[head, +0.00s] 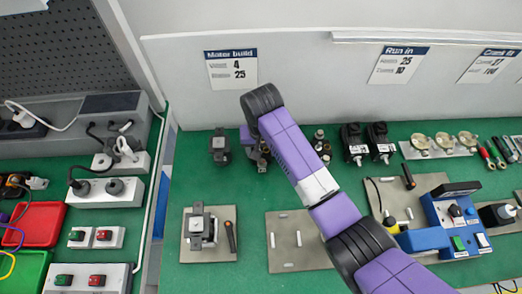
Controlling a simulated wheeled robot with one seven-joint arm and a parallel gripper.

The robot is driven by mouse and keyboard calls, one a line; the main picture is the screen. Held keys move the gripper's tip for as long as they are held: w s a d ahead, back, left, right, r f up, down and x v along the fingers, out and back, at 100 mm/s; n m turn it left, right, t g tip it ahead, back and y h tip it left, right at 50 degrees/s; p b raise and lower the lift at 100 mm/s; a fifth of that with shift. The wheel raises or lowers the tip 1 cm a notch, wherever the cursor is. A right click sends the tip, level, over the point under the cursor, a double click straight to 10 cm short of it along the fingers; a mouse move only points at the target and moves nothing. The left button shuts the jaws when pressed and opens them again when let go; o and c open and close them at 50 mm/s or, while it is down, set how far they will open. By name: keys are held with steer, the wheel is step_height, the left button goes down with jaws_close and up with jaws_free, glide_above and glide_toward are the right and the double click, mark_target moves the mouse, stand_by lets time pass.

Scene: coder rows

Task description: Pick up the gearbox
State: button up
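My purple and black arm reaches from the lower right up to the back row of parts. My gripper (259,155) is at its far end, low over the green bench and partly hidden behind the wrist. Its fingers are small and dark, and I cannot tell whether they are open or hold anything. A dark blocky part (220,148), possibly a gearbox, stands on the bench just left of my gripper. Two black parts with pale bases, one of them here (353,143), stand right of the arm. I cannot tell for sure which part is the gearbox.
A grey plate (188,253) with a clamped part is at front left. Another plate (284,228) lies partly under my arm. A blue tester (457,222) stands at right. A red tray (40,226) and sockets are on the left bench. The back wall (300,85) is close behind.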

step_height(320, 180, up, 21)
steer(key=p, duration=0.8)
steer(key=s+a+f, duration=0.1)
steer(key=s+a, duration=0.4)
steer(key=s, duration=0.2)
steer(key=s+a+f, duration=0.1)
steer(key=s+a, duration=0.5)
steer(key=s, duration=0.2)
steer(key=s+a+f, duration=0.2)
steer(key=s+a, duration=0.3)
steer(key=s, duration=0.3)
steer(key=shift+a+b, duration=0.2)
steer(key=shift+b, duration=0.1)
steer(key=shift+f, duration=0.6)
stand_by(0.8)
steer(key=shift+f, duration=1)
